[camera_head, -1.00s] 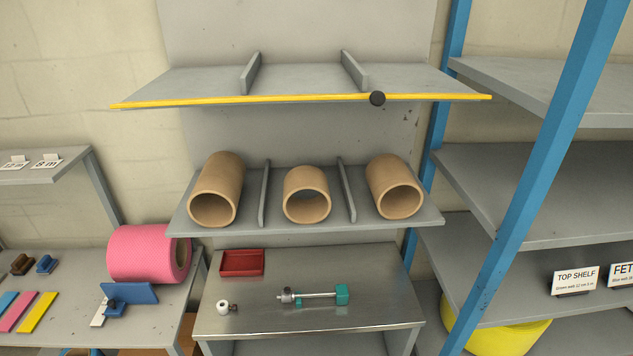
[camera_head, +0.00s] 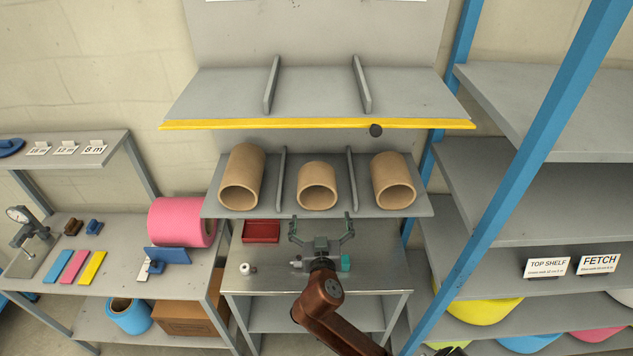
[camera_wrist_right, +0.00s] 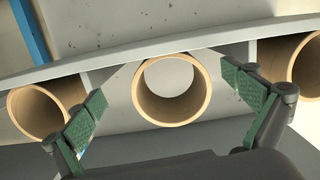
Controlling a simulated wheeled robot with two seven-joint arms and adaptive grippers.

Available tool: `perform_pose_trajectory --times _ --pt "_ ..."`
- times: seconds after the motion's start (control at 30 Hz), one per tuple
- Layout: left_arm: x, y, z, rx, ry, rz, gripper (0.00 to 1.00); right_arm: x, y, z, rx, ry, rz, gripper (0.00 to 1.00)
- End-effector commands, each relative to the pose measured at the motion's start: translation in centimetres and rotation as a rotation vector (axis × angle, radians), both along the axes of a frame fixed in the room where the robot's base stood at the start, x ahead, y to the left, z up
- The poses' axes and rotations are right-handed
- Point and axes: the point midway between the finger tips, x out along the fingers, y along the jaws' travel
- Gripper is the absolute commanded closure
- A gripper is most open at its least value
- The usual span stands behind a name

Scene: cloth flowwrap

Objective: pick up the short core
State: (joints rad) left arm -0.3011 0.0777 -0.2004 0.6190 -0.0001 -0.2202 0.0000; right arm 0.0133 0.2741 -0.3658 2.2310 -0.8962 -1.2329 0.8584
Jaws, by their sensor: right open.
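Three brown cardboard cores lie on the middle shelf (camera_head: 330,211), one per bay between grey dividers. The middle core (camera_head: 317,187) looks shorter than the left core (camera_head: 242,178) and the right core (camera_head: 393,181). My right gripper (camera_head: 321,232) is open and empty, just below and in front of the middle core. In the right wrist view the middle core (camera_wrist_right: 171,120) shows its round open end between the spread green fingers (camera_wrist_right: 165,110), with a gap on both sides. Parts of the two outer cores show at the sides of that view. My left gripper is not in view.
Dividers (camera_head: 279,180) stand close on both sides of the middle core. The upper shelf with a yellow edge (camera_head: 320,124) is above. A steel table below holds a red tray (camera_head: 261,231) and a small white roll (camera_head: 247,268). A blue rack post (camera_head: 515,160) stands right.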

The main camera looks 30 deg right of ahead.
Motion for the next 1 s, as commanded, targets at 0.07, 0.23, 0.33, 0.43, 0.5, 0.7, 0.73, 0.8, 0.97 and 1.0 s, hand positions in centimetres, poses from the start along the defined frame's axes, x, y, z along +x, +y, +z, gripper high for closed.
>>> perform_pose_trajectory --times 0.07,0.23,0.33,0.43,0.5,0.7,0.73,0.8,0.97,1.0 --pt "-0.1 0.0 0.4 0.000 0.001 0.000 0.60 0.1 0.6 3.3 -0.003 -0.080 -0.005 0.00" --pt "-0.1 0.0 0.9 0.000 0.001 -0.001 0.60 0.8 0.5 5.5 -0.005 -0.141 -0.008 0.00" --pt "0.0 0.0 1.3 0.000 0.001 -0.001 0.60 1.8 0.0 5.4 -0.004 -0.141 -0.008 0.00" --pt "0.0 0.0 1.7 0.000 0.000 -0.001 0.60 2.6 -0.5 5.4 -0.005 -0.140 -0.008 0.00" --pt "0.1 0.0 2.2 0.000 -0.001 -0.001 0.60 3.3 -0.9 5.3 -0.005 -0.139 -0.008 0.00" --pt "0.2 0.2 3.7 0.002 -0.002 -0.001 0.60 5.9 -2.4 5.0 -0.007 -0.139 -0.008 0.00" --pt "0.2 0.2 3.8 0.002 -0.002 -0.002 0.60 6.2 -2.5 5.0 -0.006 -0.140 -0.008 0.00" --pt "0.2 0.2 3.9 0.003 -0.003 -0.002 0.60 6.6 -2.8 4.8 -0.003 -0.139 -0.009 0.00" --pt "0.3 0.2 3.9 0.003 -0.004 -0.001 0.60 6.8 -3.0 4.6 0.000 -0.138 -0.009 0.00" --pt "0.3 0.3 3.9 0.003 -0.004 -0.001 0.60 6.8 -2.9 4.6 0.000 -0.138 -0.009 0.00"
